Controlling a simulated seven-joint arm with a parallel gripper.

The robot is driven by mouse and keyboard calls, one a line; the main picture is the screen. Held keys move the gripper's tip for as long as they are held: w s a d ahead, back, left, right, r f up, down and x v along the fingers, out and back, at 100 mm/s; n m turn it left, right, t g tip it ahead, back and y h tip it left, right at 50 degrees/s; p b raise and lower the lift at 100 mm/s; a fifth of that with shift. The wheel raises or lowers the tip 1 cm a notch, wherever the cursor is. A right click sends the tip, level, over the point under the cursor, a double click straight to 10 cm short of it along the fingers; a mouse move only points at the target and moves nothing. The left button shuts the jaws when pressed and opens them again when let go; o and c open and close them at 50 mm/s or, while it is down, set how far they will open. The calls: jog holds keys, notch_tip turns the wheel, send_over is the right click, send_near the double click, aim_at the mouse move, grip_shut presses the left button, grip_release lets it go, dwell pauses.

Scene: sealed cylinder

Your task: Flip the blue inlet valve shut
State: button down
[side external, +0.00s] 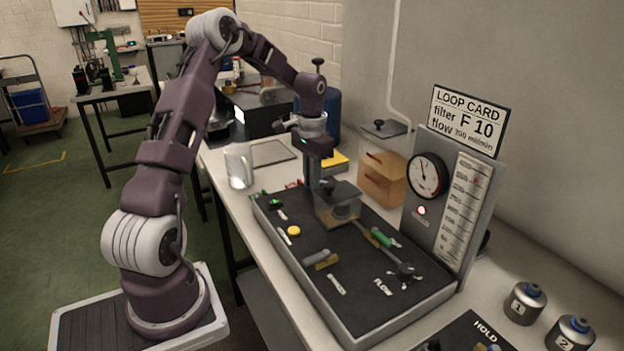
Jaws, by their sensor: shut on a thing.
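My gripper (316,190) points down at the back of the dark panel (345,295), just left of and behind a clear box-shaped chamber (338,212). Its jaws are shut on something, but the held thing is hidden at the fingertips. I cannot make out a blue valve handle; that part of the panel is covered by my gripper and the chamber. A valve with a green handle (381,237) lies on the chamber's right side. A grey handle (316,255) on a brass body lies nearer the front.
A gauge board (425,178) with a "LOOP CARD" sign (467,118) stands behind the panel. Canisters (524,304) stand at the right.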

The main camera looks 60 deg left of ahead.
jog(key=shift+a+m, duration=0.25)
jog(key=shift+m, duration=0.55)
jog(key=c, duration=1.4)
grip_release()
jog(key=shift+c, duration=0.2)
notch_tip(320, 180, up, 7)
jog(key=shift+r, duration=0.1)
jog(key=shift+d, duration=0.1)
